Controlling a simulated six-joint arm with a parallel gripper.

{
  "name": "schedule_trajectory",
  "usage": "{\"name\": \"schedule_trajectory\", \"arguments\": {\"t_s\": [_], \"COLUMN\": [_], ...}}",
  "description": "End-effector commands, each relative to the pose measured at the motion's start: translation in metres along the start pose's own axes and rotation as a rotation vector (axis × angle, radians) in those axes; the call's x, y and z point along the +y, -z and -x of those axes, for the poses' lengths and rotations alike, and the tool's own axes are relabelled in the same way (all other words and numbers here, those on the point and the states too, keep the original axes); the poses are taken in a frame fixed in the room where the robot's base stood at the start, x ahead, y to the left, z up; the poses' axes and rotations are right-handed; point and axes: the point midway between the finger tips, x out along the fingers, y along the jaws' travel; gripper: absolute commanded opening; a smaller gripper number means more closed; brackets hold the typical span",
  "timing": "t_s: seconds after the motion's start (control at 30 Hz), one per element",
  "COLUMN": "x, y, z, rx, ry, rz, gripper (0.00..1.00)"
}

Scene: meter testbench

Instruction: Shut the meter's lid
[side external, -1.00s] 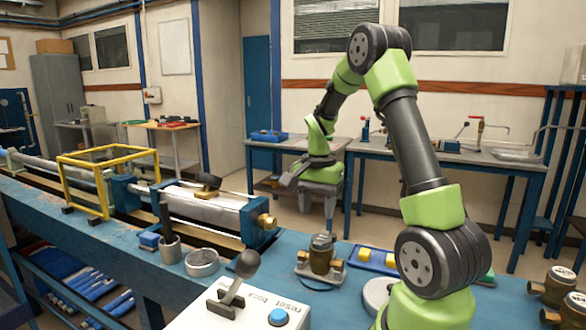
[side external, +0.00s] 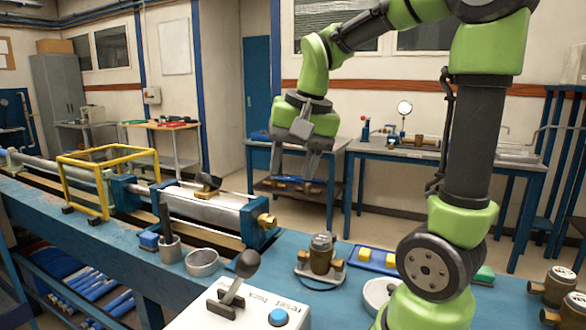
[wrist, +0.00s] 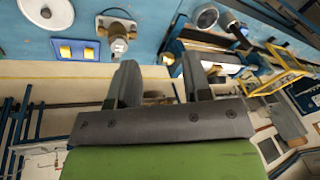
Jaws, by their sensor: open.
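A meter (side external: 207,186) with a dark lid and brass-coloured body sits in the test bench clamp (side external: 215,207). Its lid seems to stand tilted up.
A yellow frame (side external: 106,158) stands over the bench at left. A grey cup (side external: 170,248), a round dish (side external: 202,261), a lever box (side external: 240,310) and a blue tray (side external: 372,258) with yellow blocks stand nearby. More meters (side external: 556,287) are at right.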

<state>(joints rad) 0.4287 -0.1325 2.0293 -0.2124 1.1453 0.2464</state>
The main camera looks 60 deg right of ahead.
Motion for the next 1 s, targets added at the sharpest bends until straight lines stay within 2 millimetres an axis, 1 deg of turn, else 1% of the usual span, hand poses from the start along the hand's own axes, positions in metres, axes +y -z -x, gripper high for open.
{"name": "schedule_trajectory", "arguments": {"t_s": [0.03,0.1,0.2,0.33,0.53,0.87,0.93,1.0], "x": [-0.003,-0.006,-0.009,-0.010,-0.010,-0.010,-0.010,-0.008], "y": [-0.011,-0.024,-0.040,-0.056,-0.067,-0.068,-0.074,-0.087], "z": [0.005,0.009,0.014,0.018,0.021,0.021,0.023,0.025], "rx": [0.010,0.023,0.039,0.054,0.065,0.067,0.072,0.087], "ry": [0.027,0.059,0.102,0.145,0.177,0.181,0.197,0.236], "rz": [0.048,0.109,0.184,0.258,0.310,0.318,0.345,0.405], "gripper": [0.45,0.45,0.45,0.45,0.45,0.45,0.45,0.45]}}
